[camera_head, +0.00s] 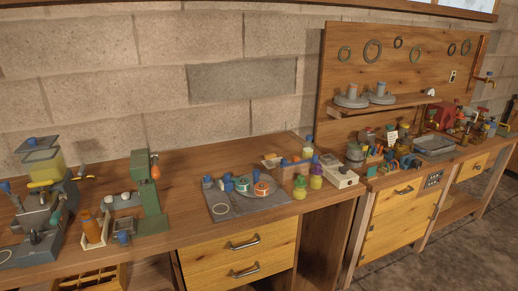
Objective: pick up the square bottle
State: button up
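Several small bottles stand near the right end of the long wooden bench. A yellowish bottle (300,188) is at the front edge, beside a yellow-green bottle (316,180) with a purple cap. A blue-capped bottle (308,151) stands behind them. An orange bottle (92,228) stands in a pale holder on the left part of the bench. All are too small for me to tell which one is square. My gripper is not in view.
A grey mat (242,209) with spools lies left of the small bottles, and a white box (338,174) stands right of them. A green stand (151,192) and a grey machine (42,190) are at left. Bare bench top (182,185) lies between.

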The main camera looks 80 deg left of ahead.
aim_at(309, 147)
jog(key=u, duration=1.8)
